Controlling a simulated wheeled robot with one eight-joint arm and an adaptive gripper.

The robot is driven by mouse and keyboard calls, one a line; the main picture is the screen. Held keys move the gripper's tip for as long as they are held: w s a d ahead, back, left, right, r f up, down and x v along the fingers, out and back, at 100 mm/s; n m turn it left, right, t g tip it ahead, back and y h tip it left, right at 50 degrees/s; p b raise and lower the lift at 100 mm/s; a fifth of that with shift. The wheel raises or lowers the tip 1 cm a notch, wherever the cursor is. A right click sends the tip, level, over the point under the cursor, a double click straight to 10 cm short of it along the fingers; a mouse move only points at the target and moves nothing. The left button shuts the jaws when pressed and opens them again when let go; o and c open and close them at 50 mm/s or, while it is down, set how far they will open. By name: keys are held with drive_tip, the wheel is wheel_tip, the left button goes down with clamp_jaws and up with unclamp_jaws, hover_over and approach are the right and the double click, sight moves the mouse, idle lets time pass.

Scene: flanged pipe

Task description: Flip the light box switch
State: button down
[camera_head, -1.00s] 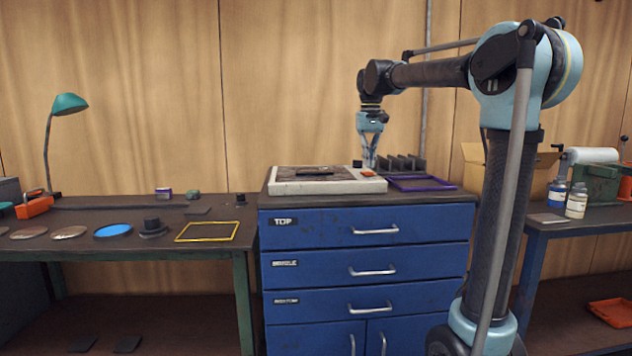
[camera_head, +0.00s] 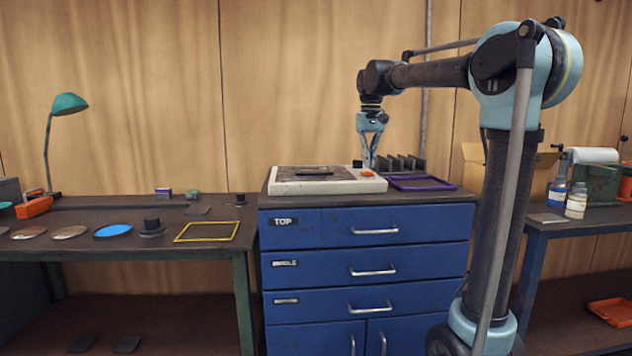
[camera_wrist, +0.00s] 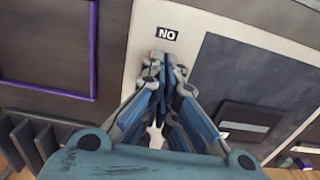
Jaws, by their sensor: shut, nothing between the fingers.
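The light box (camera_head: 350,186) is a flat, pale box with a dark panel, lying on top of the blue drawer cabinet. Its orange-red switch (camera_head: 367,174) sits at the right end of its top face. My gripper (camera_head: 369,165) points down just above the switch; I cannot tell if it touches. In the wrist view the shut, empty fingers (camera_wrist: 160,62) are over the pale strip of the box (camera_wrist: 205,22). A small black label (camera_wrist: 167,34) reading "NO" in this view lies just beyond the fingertips. The switch is hidden there behind the fingers.
A flat dark object (camera_head: 314,171) lies on the light box's panel. A purple-framed tray (camera_head: 422,184) and a dark slotted rack (camera_head: 404,163) are right of and behind my gripper. A small black knob-like piece (camera_head: 357,163) stands close by the fingers.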

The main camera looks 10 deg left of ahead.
drive_tip(key=shift+f, duration=1.05)
idle(1.1)
drive_tip(key=shift+r, duration=3.5)
drive_tip(key=shift+m+t, duration=0.3)
drive_tip(key=shift+m, duration=0.1)
drive_tip(key=s+d+f, duration=0.4)
drive_tip(key=s+d, duration=0.1)
drive_tip(key=s+d+f, duration=0.2)
drive_tip(key=d+f, duration=0.1)
drive_tip(key=shift+s+d, duration=0.25)
drive_tip(key=shift+s, duration=0.15)
drive_tip(key=s+d+f, duration=0.4)
drive_tip(key=s+f, duration=0.4)
drive_tip(key=f, duration=0.2)
drive_tip(key=s+d+f+m+t, duration=0.1)
drive_tip(key=s+d+f, duration=0.3)
drive_tip(key=s+f, duration=0.4)
drive_tip(key=s+d+f+m, duration=0.1)
drive_tip(key=s+d+f, duration=0.3)
drive_tip(key=s+f, duration=0.4)
wheel_tip(320, 180, down, 6)
drive_tip(key=shift+d+r+t, duration=0.2)
drive_tip(key=shift+d+t, duration=0.1)
drive_tip(key=shift+d, duration=0.05)
